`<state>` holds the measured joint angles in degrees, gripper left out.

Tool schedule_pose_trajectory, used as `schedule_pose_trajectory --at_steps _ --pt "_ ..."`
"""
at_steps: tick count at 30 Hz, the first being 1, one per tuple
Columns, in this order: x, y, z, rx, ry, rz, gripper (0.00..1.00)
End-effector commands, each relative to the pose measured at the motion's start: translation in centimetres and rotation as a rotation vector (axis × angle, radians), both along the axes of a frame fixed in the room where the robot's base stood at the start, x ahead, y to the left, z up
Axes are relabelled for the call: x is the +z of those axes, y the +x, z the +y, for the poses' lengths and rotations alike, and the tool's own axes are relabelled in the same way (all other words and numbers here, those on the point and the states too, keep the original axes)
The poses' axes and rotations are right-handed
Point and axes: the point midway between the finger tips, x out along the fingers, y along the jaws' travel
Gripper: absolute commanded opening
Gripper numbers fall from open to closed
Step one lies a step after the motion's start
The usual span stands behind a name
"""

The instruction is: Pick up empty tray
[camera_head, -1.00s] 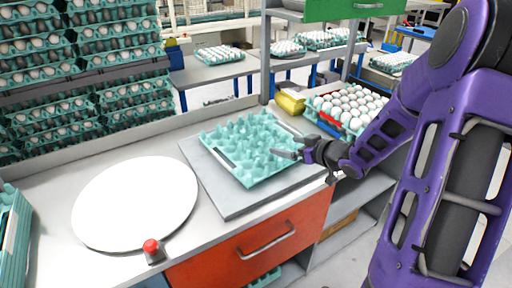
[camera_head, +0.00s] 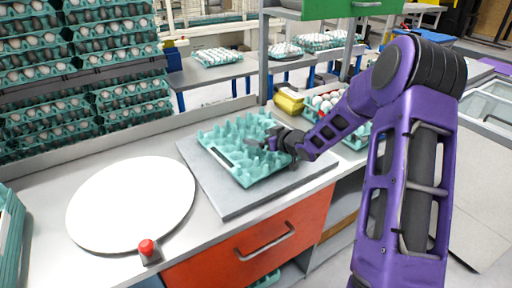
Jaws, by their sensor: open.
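The empty teal egg tray (camera_head: 218,137) lies on a grey square plate (camera_head: 232,203) on the worktop. My gripper (camera_head: 262,143) is open and over the right part of the tray, near its right edge. My wrist hides that part of the tray's edge. I cannot tell whether the fingers touch the tray.
A white round disc (camera_head: 130,204) and a red button (camera_head: 147,247) are on the worktop at left. A filled egg tray (camera_head: 356,134) stands right, partly behind my arm. A yellow object (camera_head: 288,102) sits behind. Stacked egg trays (camera_head: 85,60) stand at back left.

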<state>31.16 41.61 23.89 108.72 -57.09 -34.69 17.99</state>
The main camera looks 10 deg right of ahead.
Motion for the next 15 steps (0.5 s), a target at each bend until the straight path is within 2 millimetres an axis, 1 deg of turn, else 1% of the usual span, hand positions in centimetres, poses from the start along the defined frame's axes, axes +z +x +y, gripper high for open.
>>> schedule_pose_trajectory --at_steps 5,6,8,12,14,15 --pt "0.04 0.06 0.01 -0.001 -0.001 -0.001 1.0" --pt "0.04 0.06 0.01 0.0 -0.001 0.0 0.98" --pt "0.03 0.05 0.0 0.0 -0.001 0.0 0.87" --pt "0.04 0.04 0.01 0.0 -0.001 0.0 0.62" --pt "0.04 0.04 0.01 0.0 -0.001 0.0 0.51" --pt "0.04 0.03 0.0 0.0 -0.001 0.0 0.44"
